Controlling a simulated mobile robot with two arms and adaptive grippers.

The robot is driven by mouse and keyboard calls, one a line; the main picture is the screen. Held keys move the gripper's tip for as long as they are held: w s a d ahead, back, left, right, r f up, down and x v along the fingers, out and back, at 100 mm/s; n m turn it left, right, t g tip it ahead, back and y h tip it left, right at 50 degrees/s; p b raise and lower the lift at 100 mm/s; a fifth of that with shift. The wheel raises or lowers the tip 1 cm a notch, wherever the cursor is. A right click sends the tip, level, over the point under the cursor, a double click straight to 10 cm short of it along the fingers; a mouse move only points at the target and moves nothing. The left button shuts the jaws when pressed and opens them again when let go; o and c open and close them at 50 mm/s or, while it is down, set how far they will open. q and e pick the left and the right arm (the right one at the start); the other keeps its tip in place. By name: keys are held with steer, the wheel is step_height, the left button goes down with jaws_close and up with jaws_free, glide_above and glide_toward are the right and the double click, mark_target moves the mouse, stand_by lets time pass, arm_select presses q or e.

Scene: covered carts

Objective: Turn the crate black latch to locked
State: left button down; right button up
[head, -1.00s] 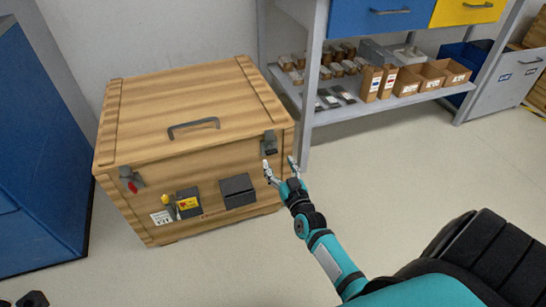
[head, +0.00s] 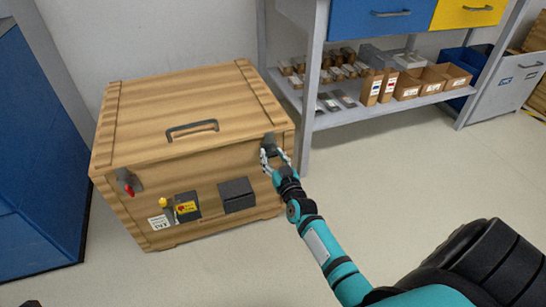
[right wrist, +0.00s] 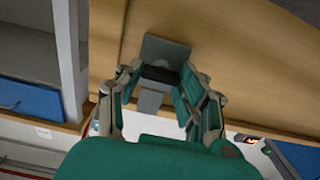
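The wooden crate (head: 175,110) stands on the floor with its lid down. The black latch (head: 269,139) is at the right end of its front, just under the lid edge. In the right wrist view the latch's grey plate (right wrist: 166,51) and dark handle (right wrist: 159,75) show between my fingers. My right gripper (head: 274,158) is at the latch, with its fingers open on either side of the handle. I cannot tell whether they touch it. A red-handled latch (head: 128,185) is at the front's left end. Only a dark sliver, perhaps of my left gripper, shows at the bottom left edge.
A grey handle (head: 192,128) is on the lid. The front also bears a dark box (head: 237,195) and a yellow-knobbed device (head: 183,207). A shelf unit (head: 309,90) stands close right of the crate, and a blue cabinet (head: 35,160) is at left. The floor in front is clear.

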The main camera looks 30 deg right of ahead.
steer(key=c, duration=0.4)
steer(key=shift+m, duration=0.3)
steer(key=m+p, duration=0.1)
steer(key=m, duration=0.1)
steer(key=shift+r+m, duration=0.1)
steer(key=shift+m, duration=0.3)
steer(key=m+p, duration=0.1)
steer(key=m, duration=0.2)
steer(key=shift+d+m, duration=0.1)
steer(key=shift+m, duration=0.2)
steer(key=shift+s+d+f+m+b, duration=0.15)
steer(key=shift+m+b, duration=0.1)
steer(key=shift+m, duration=2.05)
steer(key=shift+w+a+f+m+b, duration=0.1)
steer(key=shift+m+b, duration=0.1)
steer(key=shift+m, duration=2.1)
